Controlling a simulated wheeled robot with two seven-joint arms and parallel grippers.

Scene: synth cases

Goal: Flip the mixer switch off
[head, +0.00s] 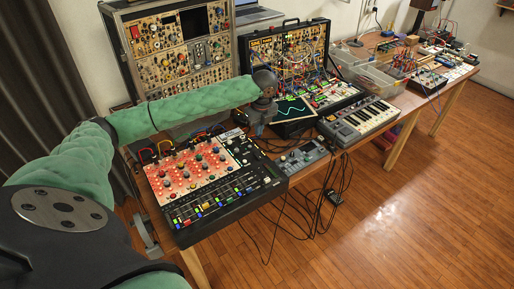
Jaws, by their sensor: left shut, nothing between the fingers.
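The mixer (205,180) lies at the near left end of the wooden table, with a reddish panel of knobs and a row of coloured sliders along its front. Its switch is too small to pick out. My left arm reaches across above the mixer's back edge. My left gripper (258,131) points down, shut and empty, just past the mixer's back right corner. I cannot tell if it touches anything. My right gripper is not in view.
A small grey box (303,157) sits right of the mixer, with cables hanging off the edge. A screen with a wave (293,110), a keyboard (358,121) and a patch-cable case (290,50) stand beyond. A tall rack (170,45) stands behind. The floor in front is mostly clear.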

